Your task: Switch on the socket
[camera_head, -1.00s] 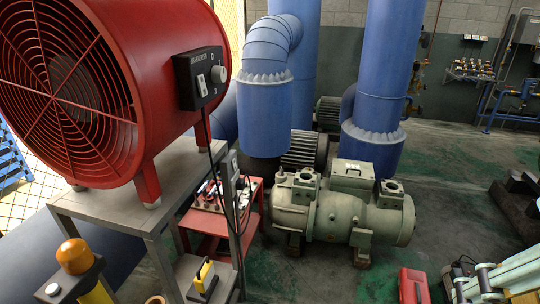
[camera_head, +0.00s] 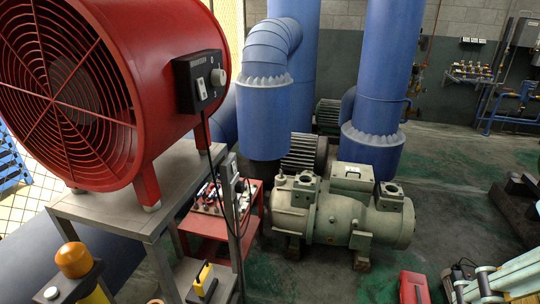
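A small grey box (camera_head: 231,168), which looks like the socket, is fixed on a thin upright post beside the grey metal stand. A black cable (camera_head: 206,135) hangs from the fan's control box towards it. The box is seen at an angle and is small, so its switch position cannot be made out. The black control box (camera_head: 200,82) on the red fan (camera_head: 160,50) has a white rocker switch and a round knob.
The fan stands on the grey metal stand (camera_head: 110,208). A red cart (camera_head: 205,224) with fittings is behind the post. A green compressor (camera_head: 340,215) and large blue pipes (camera_head: 385,70) stand at the centre. A red case (camera_head: 413,287) lies on the floor.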

